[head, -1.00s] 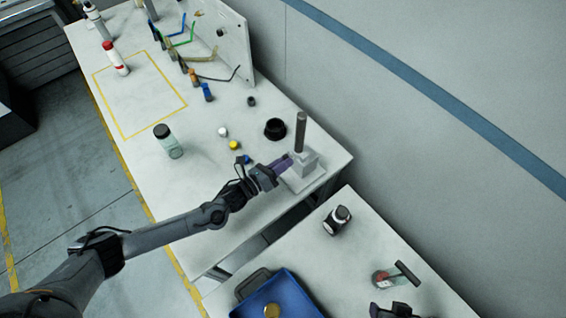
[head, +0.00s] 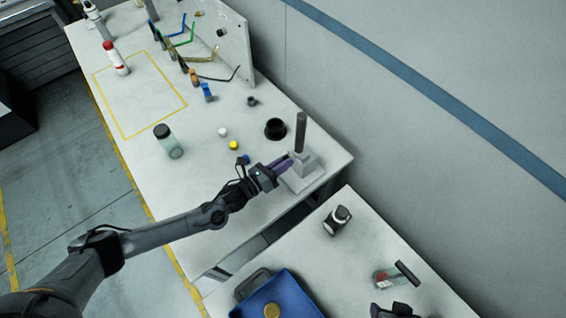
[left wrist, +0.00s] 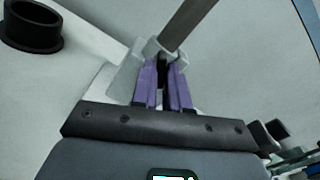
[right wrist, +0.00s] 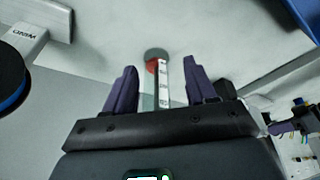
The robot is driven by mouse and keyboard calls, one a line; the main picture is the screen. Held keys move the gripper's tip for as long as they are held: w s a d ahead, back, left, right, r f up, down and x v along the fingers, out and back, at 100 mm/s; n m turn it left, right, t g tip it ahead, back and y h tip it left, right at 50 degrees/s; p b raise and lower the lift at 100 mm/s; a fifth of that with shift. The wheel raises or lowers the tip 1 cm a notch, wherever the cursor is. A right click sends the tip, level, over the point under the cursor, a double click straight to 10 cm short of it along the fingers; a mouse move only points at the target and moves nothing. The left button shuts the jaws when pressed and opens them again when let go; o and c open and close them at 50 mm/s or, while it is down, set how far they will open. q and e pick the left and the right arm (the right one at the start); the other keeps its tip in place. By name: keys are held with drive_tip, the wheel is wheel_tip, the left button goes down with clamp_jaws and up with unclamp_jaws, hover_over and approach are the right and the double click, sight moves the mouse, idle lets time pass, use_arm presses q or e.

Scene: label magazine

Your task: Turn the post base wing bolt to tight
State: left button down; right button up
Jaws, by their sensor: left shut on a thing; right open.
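The post base (head: 304,178) is a light grey block on a flat plate near the front right corner of the long table. A dark upright post (head: 300,132) stands in it; both also show in the left wrist view, the post at the top (left wrist: 188,24) and the base behind the fingers (left wrist: 126,72). My left gripper (head: 286,162) is at the side of the base, its purple fingers (left wrist: 163,75) shut on a small dark part, taken as the wing bolt (left wrist: 162,70), mostly hidden between them. My right gripper (right wrist: 160,85) is open and empty over the nearer table.
A black ring (head: 275,129) lies behind the base. A yellow cap (head: 233,145) and a jar (head: 169,142) stand left. The nearer table holds a blue tray (head: 298,300), a dark-capped bottle (head: 337,220) and a red-labelled item with a dark handle (head: 405,272).

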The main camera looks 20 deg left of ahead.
use_arm(q)
drive_tip(key=shift+a+m+p, duration=0.1)
drive_tip(key=shift+m+p, duration=0.2)
drive_tip(key=shift+m, duration=2.1)
idle(4.2)
drive_tip(key=c, duration=1.2)
unclamp_jaws()
drive_tip(key=shift+s, duration=0.1)
drive_tip(key=v, duration=1)
drive_tip(key=shift+s+a, duration=0.2)
drive_tip(key=shift+s, duration=0.05)
